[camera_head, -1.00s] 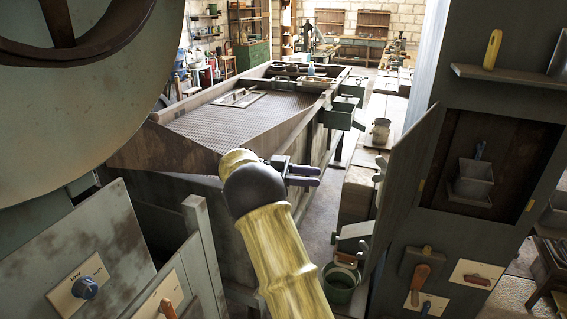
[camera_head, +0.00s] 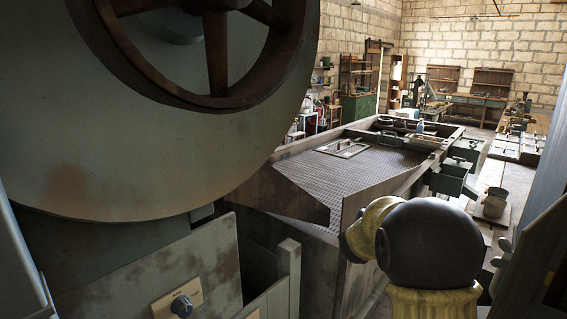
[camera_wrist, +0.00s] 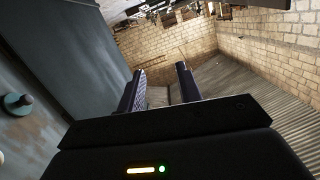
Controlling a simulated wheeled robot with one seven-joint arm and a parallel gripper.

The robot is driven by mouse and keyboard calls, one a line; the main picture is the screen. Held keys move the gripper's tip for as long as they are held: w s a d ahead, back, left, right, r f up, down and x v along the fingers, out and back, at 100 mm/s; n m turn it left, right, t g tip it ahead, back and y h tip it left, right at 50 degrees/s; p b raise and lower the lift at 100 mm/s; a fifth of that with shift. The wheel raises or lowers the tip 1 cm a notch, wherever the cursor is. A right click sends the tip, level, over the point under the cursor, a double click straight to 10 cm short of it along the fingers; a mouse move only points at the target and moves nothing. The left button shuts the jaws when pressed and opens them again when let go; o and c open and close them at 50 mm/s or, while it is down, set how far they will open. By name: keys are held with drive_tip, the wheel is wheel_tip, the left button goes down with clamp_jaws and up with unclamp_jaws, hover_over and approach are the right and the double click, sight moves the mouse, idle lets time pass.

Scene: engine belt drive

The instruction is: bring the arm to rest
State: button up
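My gripper (camera_wrist: 159,84) shows in the wrist view. Its two dark fingers stand apart with nothing between them, and brick wall and corrugated surface show beyond. In the head view my yellow arm with its dark round joint is at the lower right, in front of the long machine bed. The gripper itself is hidden in the head view.
A large flywheel (camera_head: 215,55) on a grey disc guard fills the upper left. The long machine bed (camera_head: 360,172) runs back at centre. A bucket (camera_head: 495,203) stands at right.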

drive_tip(key=s+a+f+n+g+y, duration=0.3)
drive_tip(key=s+a+f+n+y, duration=0.4)
drive_tip(key=s+a+f+y, duration=0.45)
drive_tip(key=s+f+n+g, duration=0.1)
drive_tip(key=s+f+g, duration=0.1)
drive_tip(key=s, duration=0.8)
drive_tip(key=s+a+f+n+g+h, duration=0.1)
drive_tip(key=s+f+g, duration=0.2)
drive_tip(key=s, duration=0.7)
drive_tip(key=shift+a+f+n+g, duration=0.25)
drive_tip(key=shift+f+n+g, duration=0.1)
drive_tip(key=shift+g, duration=0.55)
drive_tip(key=s+b+x, duration=0.3)
drive_tip(key=b+x, duration=1)
drive_tip(key=s+f+b+x, duration=0.1)
drive_tip(key=s+b+x, duration=0.1)
drive_tip(key=b+x, duration=1.1)
drive_tip(key=s+f+b+x, duration=0.1)
drive_tip(key=s+b+x, duration=0.2)
drive_tip(key=b+x, duration=1)
drive_tip(key=shift+s+d+b, duration=0.15)
drive_tip(key=shift+s+b, duration=0.25)
drive_tip(key=shift+b, duration=0.15)
